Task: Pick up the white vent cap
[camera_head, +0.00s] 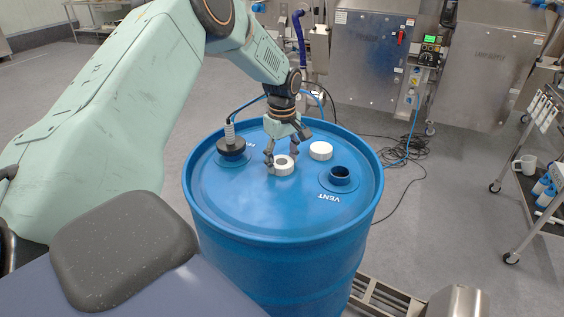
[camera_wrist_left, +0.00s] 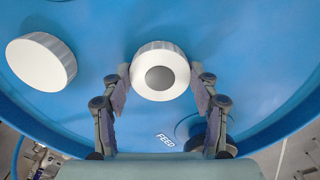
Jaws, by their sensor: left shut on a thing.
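Two white caps are on the blue drum lid (camera_head: 262,205). One white cap with a round grey centre (camera_head: 284,169) is between the fingers of my left gripper (camera_head: 281,157), which is shut on it. In the left wrist view this cap (camera_wrist_left: 160,52) sits between the two fingertips. I cannot tell whether it is clear of the lid. The other, plain white cap (camera_head: 321,150) lies on the lid to the right; it also shows in the left wrist view (camera_wrist_left: 40,62). The open vent port (camera_head: 341,175) stands beside the word VENT. My right gripper is not in view.
A black feed fitting (camera_head: 231,147) with a hose rises from the lid's left side. The drum's raised rim (camera_head: 368,210) surrounds the lid. A steel cart (camera_head: 541,165) stands at the right, steel cabinets (camera_head: 372,60) behind. The lid's front part is clear.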

